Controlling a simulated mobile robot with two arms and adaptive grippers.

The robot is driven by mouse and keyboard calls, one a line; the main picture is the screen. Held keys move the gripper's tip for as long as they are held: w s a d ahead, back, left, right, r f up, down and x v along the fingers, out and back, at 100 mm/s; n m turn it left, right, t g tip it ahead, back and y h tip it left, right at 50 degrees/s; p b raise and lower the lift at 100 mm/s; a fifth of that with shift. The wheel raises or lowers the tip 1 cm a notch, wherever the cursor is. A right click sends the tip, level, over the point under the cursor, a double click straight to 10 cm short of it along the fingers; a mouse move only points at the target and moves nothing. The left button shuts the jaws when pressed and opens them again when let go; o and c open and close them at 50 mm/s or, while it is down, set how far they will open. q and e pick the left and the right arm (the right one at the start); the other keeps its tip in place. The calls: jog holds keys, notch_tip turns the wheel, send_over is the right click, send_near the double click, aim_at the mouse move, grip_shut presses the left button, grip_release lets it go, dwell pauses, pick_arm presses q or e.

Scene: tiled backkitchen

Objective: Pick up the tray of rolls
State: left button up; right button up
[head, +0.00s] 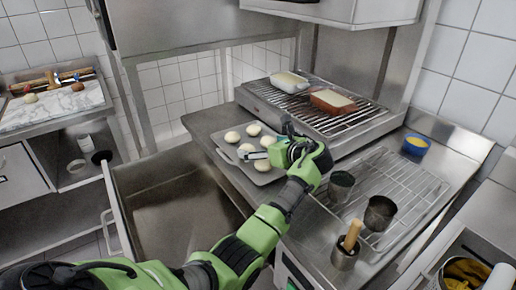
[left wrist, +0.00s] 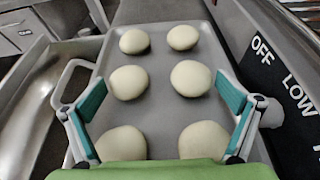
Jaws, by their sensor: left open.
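The grey tray (head: 228,139) lies on the steel counter beside the grill and carries several pale round rolls (head: 232,137). In the left wrist view the tray (left wrist: 155,60) runs away from me, with the rolls (left wrist: 129,82) in two rows. My left gripper (head: 270,140) is over the tray's near right part and hides some of it. In the left wrist view the open left gripper (left wrist: 162,100) has its teal-padded fingers spread wide, with rolls between them. Whether the fingers touch the tray is unclear. My right gripper is out of view.
A grill (head: 330,118) with two loaf dishes stands behind the tray. To the right are a wire rack (head: 405,190), metal cups (head: 380,212) and a blue bowl (head: 416,145). An open drawer (head: 170,205) lies below the counter at left. A marble board (head: 52,106) is far left.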

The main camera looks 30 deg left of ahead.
pick_arm(q)
jog(key=c, duration=1.3)
jog(key=shift+r, duration=0.15)
jog(key=c, duration=0.3)
jog(key=shift+a+r, duration=0.15)
